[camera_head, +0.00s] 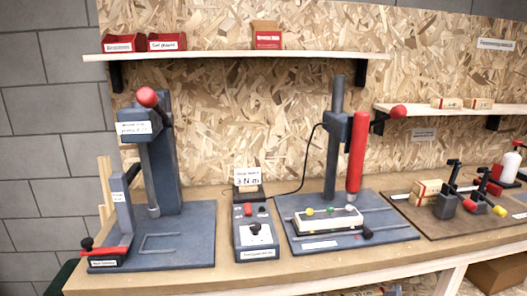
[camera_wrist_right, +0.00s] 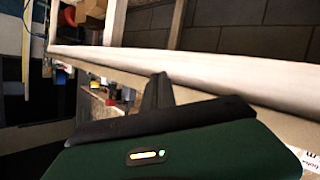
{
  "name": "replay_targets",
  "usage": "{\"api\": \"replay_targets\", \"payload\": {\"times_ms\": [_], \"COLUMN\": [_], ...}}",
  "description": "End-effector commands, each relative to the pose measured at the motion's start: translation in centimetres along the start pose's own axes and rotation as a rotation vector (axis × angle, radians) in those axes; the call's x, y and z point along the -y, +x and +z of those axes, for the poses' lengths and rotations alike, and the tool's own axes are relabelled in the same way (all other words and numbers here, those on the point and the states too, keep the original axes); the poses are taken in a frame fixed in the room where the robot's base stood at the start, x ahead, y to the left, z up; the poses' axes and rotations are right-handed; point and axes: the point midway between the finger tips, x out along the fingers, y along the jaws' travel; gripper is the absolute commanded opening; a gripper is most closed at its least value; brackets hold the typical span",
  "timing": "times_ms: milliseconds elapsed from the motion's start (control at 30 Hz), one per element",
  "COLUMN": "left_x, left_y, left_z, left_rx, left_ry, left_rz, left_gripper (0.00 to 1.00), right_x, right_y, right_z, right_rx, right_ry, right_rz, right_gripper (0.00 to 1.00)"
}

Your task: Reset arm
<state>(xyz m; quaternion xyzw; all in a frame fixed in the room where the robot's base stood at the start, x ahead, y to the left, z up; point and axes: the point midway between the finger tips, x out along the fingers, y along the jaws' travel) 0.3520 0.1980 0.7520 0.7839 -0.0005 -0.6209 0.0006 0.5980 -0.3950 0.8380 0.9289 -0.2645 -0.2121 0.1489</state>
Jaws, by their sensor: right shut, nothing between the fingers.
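My right gripper (camera_wrist_right: 158,92) shows in the right wrist view as a dark narrow shape above a dark green casing with a small light. Its fingers are together and nothing is held. A pale table edge (camera_wrist_right: 200,62) runs behind it. I cannot make out either gripper in the head view. The workbench (camera_head: 225,215) there carries a press with a red knob (camera_head: 148,97) on the left and a stand with a red cylinder (camera_head: 356,150) in the middle.
A control box (camera_head: 256,240) stands between the two stations. A white block with coloured knobs (camera_head: 328,220) lies under the red cylinder. Clamps (camera_head: 447,205) and small boxes sit on a brown board at right. An upper shelf (camera_head: 235,56) holds red bins (camera_head: 120,43).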

Motion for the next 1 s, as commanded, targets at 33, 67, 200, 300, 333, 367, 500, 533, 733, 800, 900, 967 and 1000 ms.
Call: {"api": "replay_targets", "payload": {"times_ms": [33, 67, 200, 300, 333, 367, 500, 533, 733, 800, 900, 967, 1000], "left_x": [0.0, 0.0, 0.0, 0.0, 0.0, 0.0, 0.0, 0.0, 0.0, 0.0, 0.0, 0.0, 0.0], "left_y": [0.0, 0.0, 0.0, 0.0, 0.0, 0.0, 0.0, 0.0, -5.8, -7.9, -11.4, -13.6, -14.9], "left_z": [0.0, 0.0, 0.0, 0.0, 0.0, 0.0, 0.0, 0.0, -1.4, -1.9, -2.7, -3.2, -3.5], "left_rx": [0.0, 0.0, 0.0, 0.0, 0.0, 0.0, 0.0, 0.0, -0.001, -0.001, 0.0, 0.0, 0.0], "left_ry": [0.0, 0.0, 0.0, 0.0, 0.0, 0.0, 0.0, 0.0, 0.0, 0.0, 0.0, 0.0, 0.0], "left_rz": [0.0, 0.0, 0.0, 0.0, 0.0, 0.0, 0.0, 0.0, 0.0, 0.0, 0.0, 0.0, 0.0], "left_gripper": [0.36, 0.36, 0.36, 0.36, 0.36, 0.36, 0.36, 0.36, 0.36, 0.36, 0.36, 0.36, 0.36], "right_x": [1.7, 2.9, 8.3, 10.2, 10.5, 10.6, 10.0, 9.7, 6.7, 5.8, 4.4, 3.6, 3.0], "right_y": [-1.3, -2.4, -9.5, -15.1, -16.7, -18.1, -24.4, -25.6, -29.3, -30.0, -31.1, -31.8, -32.2], "right_z": [1.1, 1.9, 6.2, 9.0, 9.8, 10.5, 13.9, 14.6, 10.7, 8.8, 5.7, 3.7, 2.5], "right_rx": [0.063, 0.111, 0.354, 0.513, 0.556, 0.596, 0.769, 0.803, 0.864, 0.864, 0.863, 0.862, 0.862], "right_ry": [0.033, 0.05, 0.088, 0.065, 0.054, 0.041, -0.044, -0.065, -0.103, -0.103, -0.102, -0.102, -0.102], "right_rz": [-0.08, -0.136, -0.389, -0.511, -0.537, -0.559, -0.621, -0.626, -0.627, -0.628, -0.628, -0.628, -0.628], "right_gripper": [0.0, 0.0, 0.0, 0.0, 0.0, 0.0, 0.0, 0.0, 0.0, 0.0, 0.0, 0.0, 0.0]}}
